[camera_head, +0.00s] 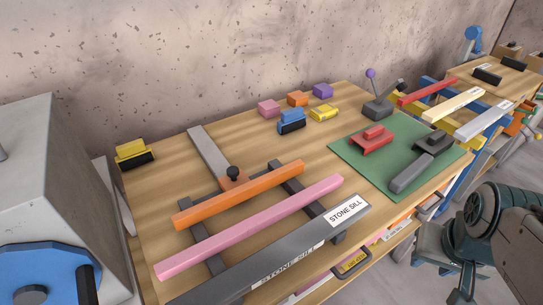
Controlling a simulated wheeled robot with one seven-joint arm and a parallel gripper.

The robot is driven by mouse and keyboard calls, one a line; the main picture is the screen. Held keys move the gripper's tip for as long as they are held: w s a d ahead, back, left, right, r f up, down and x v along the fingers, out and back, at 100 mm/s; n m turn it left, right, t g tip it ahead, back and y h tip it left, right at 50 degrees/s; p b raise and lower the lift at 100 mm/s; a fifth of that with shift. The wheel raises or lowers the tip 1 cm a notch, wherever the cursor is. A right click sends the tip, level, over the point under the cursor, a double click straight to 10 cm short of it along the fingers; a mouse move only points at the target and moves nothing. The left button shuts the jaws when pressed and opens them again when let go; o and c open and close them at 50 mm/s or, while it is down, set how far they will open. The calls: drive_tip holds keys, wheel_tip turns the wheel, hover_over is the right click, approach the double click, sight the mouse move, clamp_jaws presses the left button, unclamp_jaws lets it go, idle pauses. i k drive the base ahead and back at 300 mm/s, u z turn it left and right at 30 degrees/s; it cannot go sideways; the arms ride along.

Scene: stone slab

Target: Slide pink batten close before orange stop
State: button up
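The pink batten (250,227) is a long bar lying across two dark rails (312,205). The orange stop (240,195) is a long orange bar behind it, roughly parallel, with a clear gap between them. A black knob (233,173) on an orange-brown piece stands at the back edge of the orange bar. A grey stone sill (290,250) with white labels lies in front of the pink batten, apart from it. My arm (505,240) shows at the lower right, away from the batten. The end of my gripper (445,262) is hard to make out; nothing of it touches the batten.
A grey strip (210,150) runs behind the knob. Small coloured blocks (297,99) stand at the back. A green mat (350,160) holds a red tool and a dark-handled tool. A grey machine (50,170) with a blue wheel stands at the left.

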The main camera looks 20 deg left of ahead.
sight(169, 268)
drive_tip(key=z, duration=0.05)
drive_tip(key=k, duration=0.6)
drive_tip(key=u, duration=0.8)
drive_tip(key=i, duration=0.5)
drive_tip(key=z, duration=0.05)
